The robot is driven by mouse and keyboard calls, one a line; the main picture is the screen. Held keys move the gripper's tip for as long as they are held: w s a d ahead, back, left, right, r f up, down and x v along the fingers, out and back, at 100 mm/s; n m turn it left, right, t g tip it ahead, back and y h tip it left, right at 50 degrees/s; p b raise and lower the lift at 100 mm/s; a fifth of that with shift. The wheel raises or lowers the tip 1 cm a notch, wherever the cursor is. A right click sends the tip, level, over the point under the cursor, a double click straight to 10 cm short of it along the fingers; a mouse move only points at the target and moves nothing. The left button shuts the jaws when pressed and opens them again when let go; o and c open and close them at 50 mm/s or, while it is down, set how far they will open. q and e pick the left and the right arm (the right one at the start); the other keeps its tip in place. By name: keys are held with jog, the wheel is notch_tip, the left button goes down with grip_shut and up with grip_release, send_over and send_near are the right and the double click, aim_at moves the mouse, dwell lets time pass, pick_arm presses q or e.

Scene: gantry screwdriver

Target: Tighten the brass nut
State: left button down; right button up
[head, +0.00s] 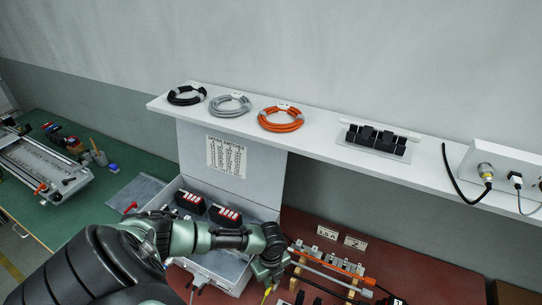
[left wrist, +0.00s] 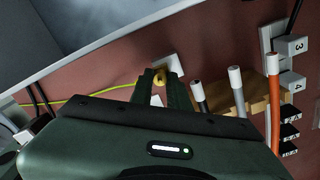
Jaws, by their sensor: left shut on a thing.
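My left gripper (head: 267,284) reaches down beside the open grey box in the head view. In the left wrist view its two fingers (left wrist: 161,88) are shut on the brass nut (left wrist: 158,77), which shows as a small brass-yellow piece between the tips. The nut sits in front of a white block (left wrist: 175,64) on the red-brown surface. A yellow-green wire (left wrist: 85,97) runs from the left up to the nut. The fingers hide part of the nut, and in the head view my gripper hides it. My right gripper is not in view.
Close right of the fingers, white-ended cables (left wrist: 236,78) stand at a wooden block (left wrist: 262,97), next to numbered blocks (left wrist: 292,46). The grey box (head: 222,268) holds black-and-red units (head: 190,201). A white shelf (head: 330,118) with coiled cables (head: 281,118) runs above.

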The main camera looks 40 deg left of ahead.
pick_arm(q)
jog(key=shift+m, duration=0.6)
jog(key=c, duration=1.3)
grip_release()
jog(key=shift+c, duration=0.2)
